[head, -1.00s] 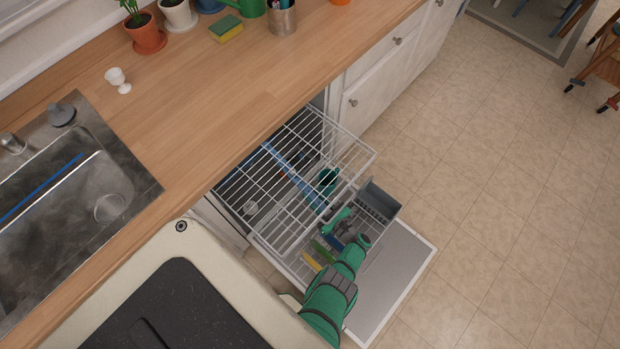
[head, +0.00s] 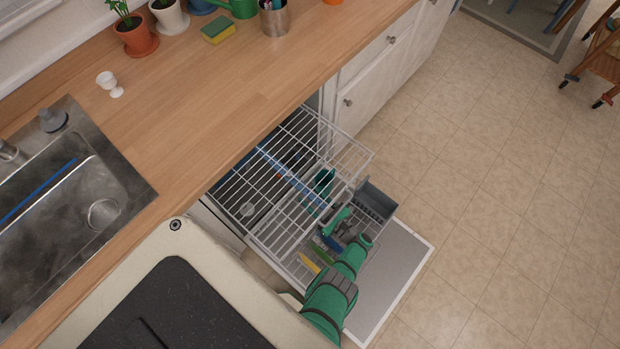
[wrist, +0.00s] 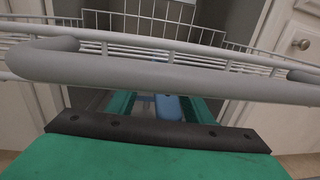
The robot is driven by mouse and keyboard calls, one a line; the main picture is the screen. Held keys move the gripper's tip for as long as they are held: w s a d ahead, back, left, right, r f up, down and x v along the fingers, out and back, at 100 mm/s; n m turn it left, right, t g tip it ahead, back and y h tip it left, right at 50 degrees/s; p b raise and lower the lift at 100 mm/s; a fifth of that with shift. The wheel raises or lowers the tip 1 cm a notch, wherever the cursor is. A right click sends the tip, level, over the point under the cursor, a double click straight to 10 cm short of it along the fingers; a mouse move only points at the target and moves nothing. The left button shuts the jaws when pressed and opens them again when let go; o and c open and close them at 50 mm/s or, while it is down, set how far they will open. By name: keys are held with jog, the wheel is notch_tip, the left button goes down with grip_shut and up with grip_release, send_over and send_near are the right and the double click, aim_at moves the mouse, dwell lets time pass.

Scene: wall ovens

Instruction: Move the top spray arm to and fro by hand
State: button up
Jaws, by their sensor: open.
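The top spray arm is a long blue bar (head: 290,178) seen through the wires of the upper rack (head: 340,141) in the head view. It runs slantwise from the back left toward the front. My gripper (head: 338,217) is at the rack's front edge, with its green arm coming from below. In the wrist view my two teal fingers (wrist: 160,105) are apart and reach under the rack's grey front rail (wrist: 180,72). A blue piece (wrist: 168,108), which looks like the spray arm, shows between them. Whether a finger touches it is hidden.
The lower rack holds yellow (head: 309,263) and green items. A grey basket (head: 376,201) stands at its right. The open dishwasher door (head: 392,275) lies below. The wooden counter (head: 200,110) is at left; clear tiled floor (head: 500,210) is at right.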

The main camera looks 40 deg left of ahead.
jog(key=s+d, duration=0.1)
jog(key=d, duration=0.9)
jog(key=shift+s, duration=0.15)
jog(key=shift+d, duration=0.1)
